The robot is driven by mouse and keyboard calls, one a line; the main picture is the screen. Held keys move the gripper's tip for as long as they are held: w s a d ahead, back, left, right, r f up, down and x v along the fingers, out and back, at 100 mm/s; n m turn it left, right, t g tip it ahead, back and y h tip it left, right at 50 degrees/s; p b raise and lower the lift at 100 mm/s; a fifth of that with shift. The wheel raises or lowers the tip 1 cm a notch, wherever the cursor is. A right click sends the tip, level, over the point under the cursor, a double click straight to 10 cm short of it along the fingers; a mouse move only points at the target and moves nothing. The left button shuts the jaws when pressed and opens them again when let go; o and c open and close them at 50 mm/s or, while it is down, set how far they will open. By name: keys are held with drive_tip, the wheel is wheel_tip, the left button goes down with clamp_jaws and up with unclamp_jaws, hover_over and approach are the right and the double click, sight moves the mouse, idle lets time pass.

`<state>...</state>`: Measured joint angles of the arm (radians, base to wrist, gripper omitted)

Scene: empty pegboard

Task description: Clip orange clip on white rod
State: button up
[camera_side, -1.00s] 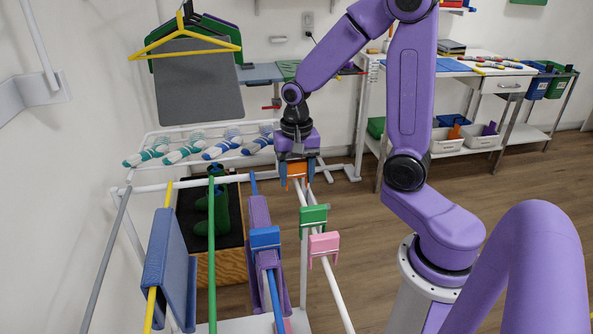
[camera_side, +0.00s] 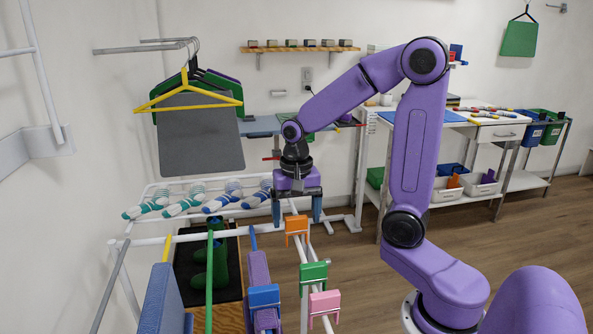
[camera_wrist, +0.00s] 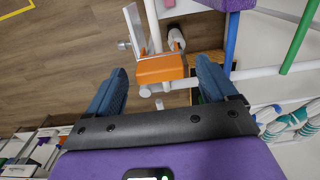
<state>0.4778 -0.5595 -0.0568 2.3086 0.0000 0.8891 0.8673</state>
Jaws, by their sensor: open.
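The orange clip (camera_side: 296,225) sits on the far end of the white rod (camera_side: 304,262), behind the green clip (camera_side: 313,273) and the pink clip (camera_side: 324,303). My gripper (camera_side: 297,217) is above and around the orange clip, open, with one blue finger to each side. In the wrist view the orange clip (camera_wrist: 160,69) lies between the spread fingertips of my gripper (camera_wrist: 164,78), ahead of the palm, with gaps on both sides. The white rod (camera_wrist: 175,38) shows beyond the clip. Exactly how the clip's jaws sit on the rod is partly hidden.
Left of the white rod are a blue rod with a purple cloth (camera_side: 258,275) and blue clip (camera_side: 264,296), a green rod (camera_side: 209,285), and a blue cloth (camera_side: 160,290) on a yellow rod. A sock rack (camera_side: 200,197) stands behind. Room above the rods is clear.

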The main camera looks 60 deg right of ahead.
sight(296, 217)
wheel_tip(296, 217, up, 13)
idle(0.3)
drive_tip(key=shift+f, duration=0.1)
idle(0.4)
drive_tip(key=s+a+f+n+y, duration=0.1)
drive_tip(key=s+a+f+n, duration=0.6)
drive_tip(key=n, duration=0.4)
drive_tip(key=s+a+f+n, duration=0.1)
drive_tip(key=s+f+n, duration=0.1)
drive_tip(key=s+n, duration=0.3)
drive_tip(key=s+a+f+n, duration=0.1)
drive_tip(key=s+f+n, duration=0.2)
drive_tip(key=s+n, duration=0.2)
drive_tip(key=shift+s+a+f+n+h, duration=0.15)
drive_tip(key=shift+s+a+n+h, duration=0.15)
drive_tip(key=shift+s, duration=0.7)
